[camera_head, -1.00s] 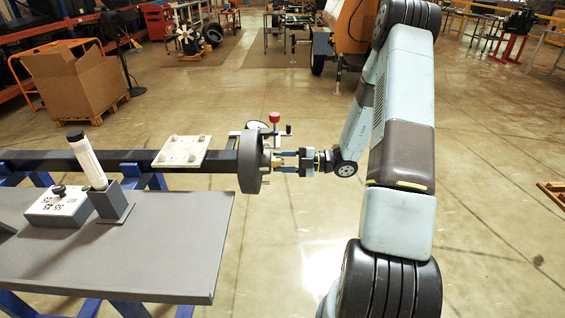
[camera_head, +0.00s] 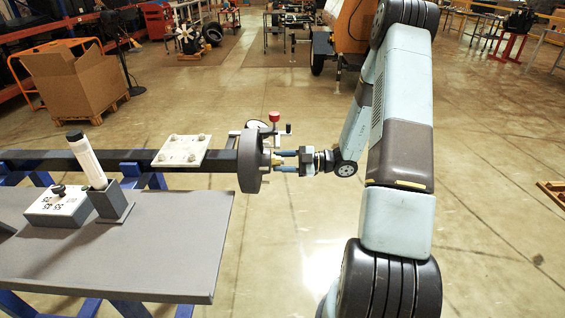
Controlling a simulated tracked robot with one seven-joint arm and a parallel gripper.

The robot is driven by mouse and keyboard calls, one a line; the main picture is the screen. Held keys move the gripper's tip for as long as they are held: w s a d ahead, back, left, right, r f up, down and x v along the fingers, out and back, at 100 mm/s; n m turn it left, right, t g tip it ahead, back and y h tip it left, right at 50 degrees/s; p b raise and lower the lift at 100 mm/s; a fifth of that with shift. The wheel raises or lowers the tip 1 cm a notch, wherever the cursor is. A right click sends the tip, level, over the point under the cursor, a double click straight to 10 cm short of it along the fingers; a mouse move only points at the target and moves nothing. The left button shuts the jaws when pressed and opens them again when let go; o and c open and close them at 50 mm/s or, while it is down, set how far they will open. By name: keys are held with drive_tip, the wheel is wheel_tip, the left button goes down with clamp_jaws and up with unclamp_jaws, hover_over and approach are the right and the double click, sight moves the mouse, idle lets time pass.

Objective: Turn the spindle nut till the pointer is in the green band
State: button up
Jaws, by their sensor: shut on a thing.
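The spindle nut (camera_head: 276,160) is a small brass-coloured piece at the centre of the dark round hub (camera_head: 249,162), at the right end of the black beam. My gripper (camera_head: 278,160) reaches in from the right with its blue fingers level. Its fingertips are shut on the nut, one on the upper side and one on the lower side. A round gauge (camera_head: 257,126) stands behind the hub, seen at a steep angle. Its pointer and green band cannot be made out.
A red knob (camera_head: 274,117) stands by the gauge. A white plate (camera_head: 182,151) with bolts sits on the beam. A grey table (camera_head: 170,245) in front holds a white-and-dark tube (camera_head: 86,160) in a holder and a small box (camera_head: 58,206).

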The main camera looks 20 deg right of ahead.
drive_tip(key=shift+f, duration=0.15)
drive_tip(key=o, duration=1.1)
drive_tip(key=shift+c, duration=0.2)
drive_tip(key=shift+d, duration=0.15)
drive_tip(key=v, duration=1.3)
drive_tip(key=shift+d, duration=0.25)
drive_tip(key=shift+s, duration=0.1)
